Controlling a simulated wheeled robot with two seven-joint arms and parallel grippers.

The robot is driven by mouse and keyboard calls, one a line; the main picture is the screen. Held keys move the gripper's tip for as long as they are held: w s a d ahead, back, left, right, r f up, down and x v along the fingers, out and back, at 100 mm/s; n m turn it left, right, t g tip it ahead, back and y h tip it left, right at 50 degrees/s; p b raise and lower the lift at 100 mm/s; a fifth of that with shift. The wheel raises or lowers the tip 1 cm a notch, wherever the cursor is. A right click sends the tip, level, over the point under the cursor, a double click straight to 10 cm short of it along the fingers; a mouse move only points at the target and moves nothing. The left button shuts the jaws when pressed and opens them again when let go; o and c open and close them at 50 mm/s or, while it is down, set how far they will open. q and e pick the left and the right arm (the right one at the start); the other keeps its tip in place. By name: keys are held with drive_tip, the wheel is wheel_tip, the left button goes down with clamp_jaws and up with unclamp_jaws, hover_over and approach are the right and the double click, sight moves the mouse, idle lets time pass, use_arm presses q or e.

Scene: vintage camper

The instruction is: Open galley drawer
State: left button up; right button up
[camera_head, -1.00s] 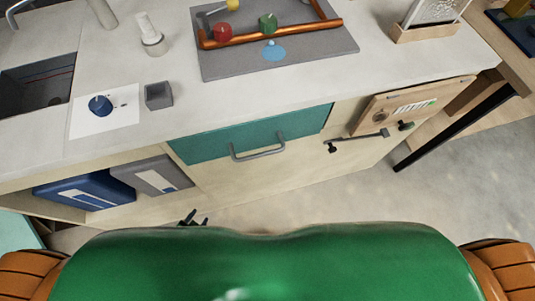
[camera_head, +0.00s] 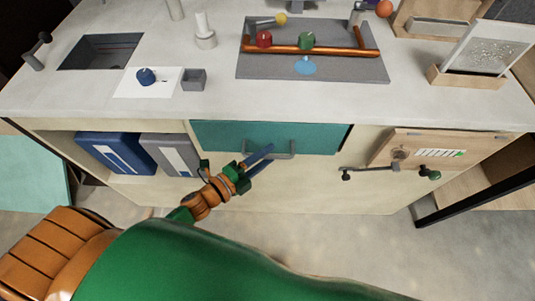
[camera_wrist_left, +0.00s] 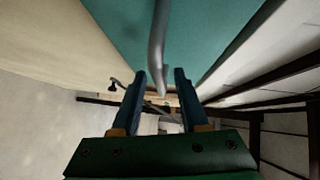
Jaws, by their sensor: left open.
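The galley drawer has a teal front (camera_head: 225,135) below the counter edge, and it looks closed; a dark gap shows at its right edge. Its grey bar handle (camera_head: 285,154) runs along the front. My left gripper (camera_head: 262,159) reaches up from the lower left to the handle's left part, fingers apart. In the left wrist view the teal front (camera_wrist_left: 115,25) fills the top, and the handle (camera_wrist_left: 157,55) lies in the gap between the two blue fingers (camera_wrist_left: 158,80), which are not closed on it. Whether either finger touches it I cannot tell. My right gripper is out of view.
An open shelf with a blue box (camera_head: 112,152) and a grey box (camera_head: 170,155) is left of the drawer. A wooden panel with a lever (camera_head: 385,169) is to the right. The counter above holds a sink (camera_head: 100,50) and a grey tray (camera_head: 340,70). The floor in front is clear.

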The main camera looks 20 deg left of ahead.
use_arm(q)
drive_tip(key=shift+w+d, duration=0.2)
drive_tip(key=shift+w, duration=0.05)
clamp_jaws()
drive_tip(key=shift+f, duration=0.1)
idle(1.2)
